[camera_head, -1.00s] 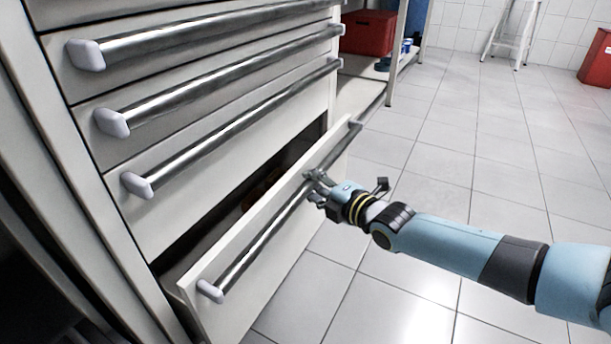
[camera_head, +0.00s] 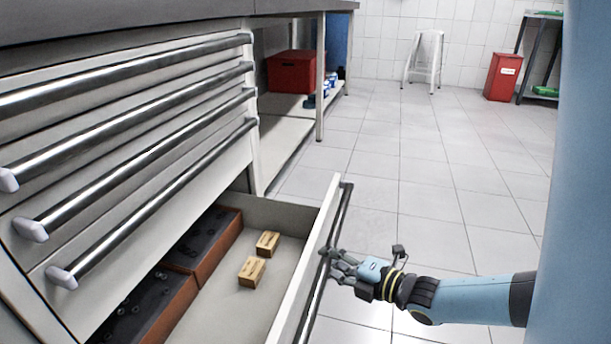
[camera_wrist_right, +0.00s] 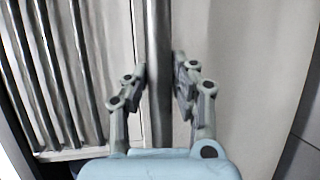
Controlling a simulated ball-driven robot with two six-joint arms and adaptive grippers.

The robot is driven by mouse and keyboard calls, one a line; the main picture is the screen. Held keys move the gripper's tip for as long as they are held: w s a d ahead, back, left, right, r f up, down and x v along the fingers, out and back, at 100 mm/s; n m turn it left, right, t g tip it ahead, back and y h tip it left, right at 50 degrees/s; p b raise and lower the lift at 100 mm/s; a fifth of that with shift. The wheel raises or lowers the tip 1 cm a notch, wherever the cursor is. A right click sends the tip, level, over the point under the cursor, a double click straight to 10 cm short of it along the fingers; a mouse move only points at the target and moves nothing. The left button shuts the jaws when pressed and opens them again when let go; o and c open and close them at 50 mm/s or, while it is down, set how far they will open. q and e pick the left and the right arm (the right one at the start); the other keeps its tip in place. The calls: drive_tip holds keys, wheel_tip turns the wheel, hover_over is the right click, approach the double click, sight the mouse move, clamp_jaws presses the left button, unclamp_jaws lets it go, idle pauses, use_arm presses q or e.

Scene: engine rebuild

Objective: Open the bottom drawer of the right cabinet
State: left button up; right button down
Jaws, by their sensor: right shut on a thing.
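The bottom drawer (camera_head: 225,297) of the cabinet (camera_head: 232,165) is pulled well out, and its inside shows from above. Its long metal handle (camera_head: 345,205) runs along the outer face of the drawer front. My right gripper (camera_head: 328,254) is shut on this handle, reaching in from the right. In the right wrist view its fingers (camera_wrist_right: 158,88) stand on both sides of the upright-looking handle bar (camera_wrist_right: 157,30). The drawers above, with their own bar handles (camera_head: 150,205), are shut. My left gripper is not in view.
In the drawer lie two small tan boxes (camera_head: 252,271) and larger brown boxes with dark tops (camera_head: 203,240). A red box (camera_head: 291,72) sits on a shelf behind. The tiled floor (camera_head: 410,170) at right is clear.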

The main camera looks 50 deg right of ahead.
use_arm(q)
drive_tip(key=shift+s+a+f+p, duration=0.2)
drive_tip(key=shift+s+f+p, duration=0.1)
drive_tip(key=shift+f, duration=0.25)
use_arm(e)
drive_tip(key=shift+s+d, duration=0.35)
drive_tip(key=shift+s, duration=0.5)
drive_tip(key=shift+s+d, duration=0.3)
drive_tip(key=shift+s, duration=0.55)
drive_tip(key=c, duration=1.1)
unclamp_jaws()
drive_tip(key=shift+s, duration=0.1)
drive_tip(key=s, duration=0.4)
drive_tip(key=s+r, duration=0.1)
drive_tip(key=s, duration=0.2)
drive_tip(key=s+r, duration=0.1)
drive_tip(key=s, duration=0.3)
drive_tip(key=shift+s+r, duration=0.1)
drive_tip(key=shift+s, duration=0.2)
